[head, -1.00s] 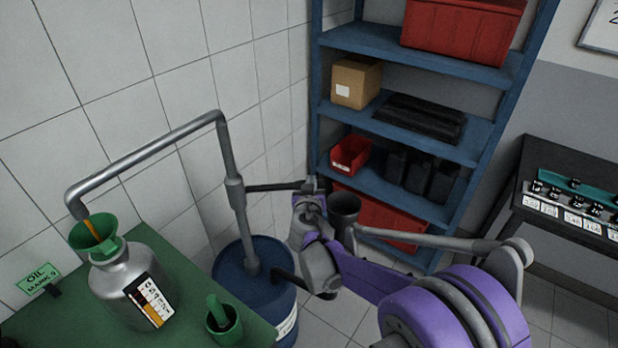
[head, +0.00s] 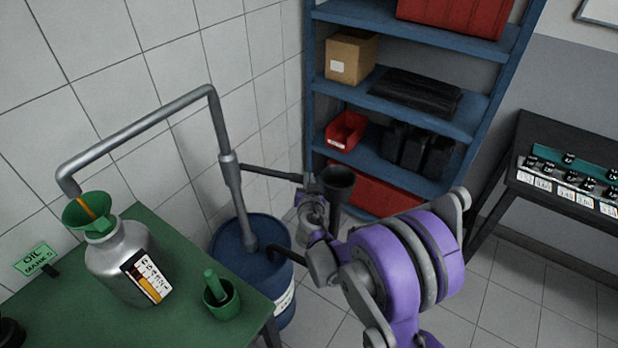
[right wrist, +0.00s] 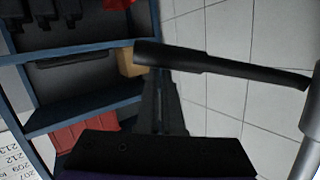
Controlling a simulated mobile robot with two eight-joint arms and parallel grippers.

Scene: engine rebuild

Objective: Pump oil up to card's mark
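A silver oil can (head: 115,262) stands on the green table with a green funnel (head: 82,214) in its neck. The pump spout (head: 68,182) ends over the funnel, and an amber oil stream shows there. A gauge (head: 147,278) with marks on the can's front shows amber in its lower part; its lettering is too small to read. A green card (head: 37,260) reads "OIL MARKS". The pump lever (head: 270,173) runs right from the pipe to my right gripper (head: 313,205), which appears shut on it. The black lever also crosses the right wrist view (right wrist: 225,70). My left gripper is out of view.
The pump pipe rises from a blue drum (head: 232,280) beside the table (head: 185,310). A green cup (head: 226,306) with a green piece in it stands near the table's edge. A blue shelf (head: 400,180) stands behind, and a dark bench (head: 540,200) at right.

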